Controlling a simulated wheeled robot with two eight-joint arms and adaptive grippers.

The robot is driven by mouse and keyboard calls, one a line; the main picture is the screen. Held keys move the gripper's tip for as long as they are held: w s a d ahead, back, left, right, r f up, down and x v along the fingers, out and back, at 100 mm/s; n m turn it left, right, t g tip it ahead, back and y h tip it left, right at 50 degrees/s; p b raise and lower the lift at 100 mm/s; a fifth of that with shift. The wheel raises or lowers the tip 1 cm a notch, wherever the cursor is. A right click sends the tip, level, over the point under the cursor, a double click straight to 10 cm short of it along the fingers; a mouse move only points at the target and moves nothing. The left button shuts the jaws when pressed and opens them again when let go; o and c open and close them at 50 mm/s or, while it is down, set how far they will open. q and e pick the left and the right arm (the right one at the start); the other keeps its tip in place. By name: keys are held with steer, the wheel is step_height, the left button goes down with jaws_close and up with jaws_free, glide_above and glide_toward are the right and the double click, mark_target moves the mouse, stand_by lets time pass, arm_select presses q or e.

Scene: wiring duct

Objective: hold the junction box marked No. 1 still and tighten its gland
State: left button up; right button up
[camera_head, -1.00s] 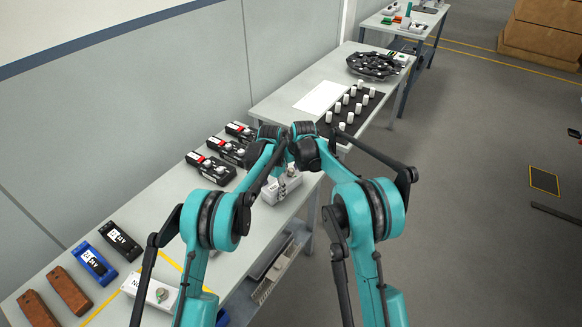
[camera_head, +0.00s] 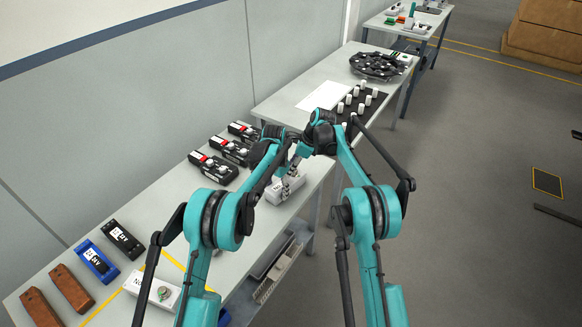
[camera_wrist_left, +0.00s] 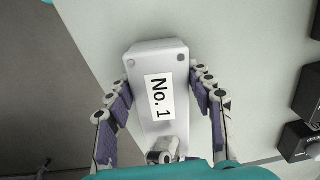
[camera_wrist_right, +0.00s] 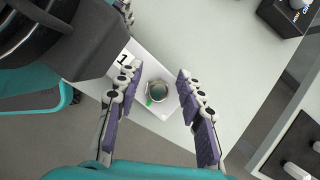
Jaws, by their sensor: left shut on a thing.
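The white junction box marked No. 1 (camera_wrist_left: 143,60) lies on the table, and it also shows in the head view (camera_head: 287,192). My left gripper (camera_wrist_left: 161,80) is shut across it, with a finger on each long side. The box's gland (camera_wrist_right: 157,92) is a round dark-green centre in a metallic ring, with a small bright green mark at its edge. My right gripper (camera_wrist_right: 158,78) is open, with its fingers on either side of the gland in view. I see no contact, and the gap in height cannot be told. My arms partly hide the box in the head view.
A second white box with a gland (camera_head: 152,288) lies at the near end of the table. Black devices with red parts (camera_head: 213,168) stand along the wall side. A black mat with white pegs (camera_head: 372,106) is on the far table.

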steer(key=shift+d, duration=0.1)
jaws_close()
steer(key=m, duration=0.1)
steer(key=m+t, duration=0.1)
steer(key=m, duration=0.1)
steer(key=m+t+h, duration=0.1)
steer(key=m, duration=0.1)
steer(key=shift+w+d, duration=0.25)
steer(key=m, duration=0.2)
steer(key=m+t+h, duration=0.1)
steer(key=m, duration=0.1)
steer(key=m+h, duration=0.1)
steer(key=m, duration=0.1)
steer(key=shift+w+d, duration=0.2)
steer(key=shift+w, duration=0.15)
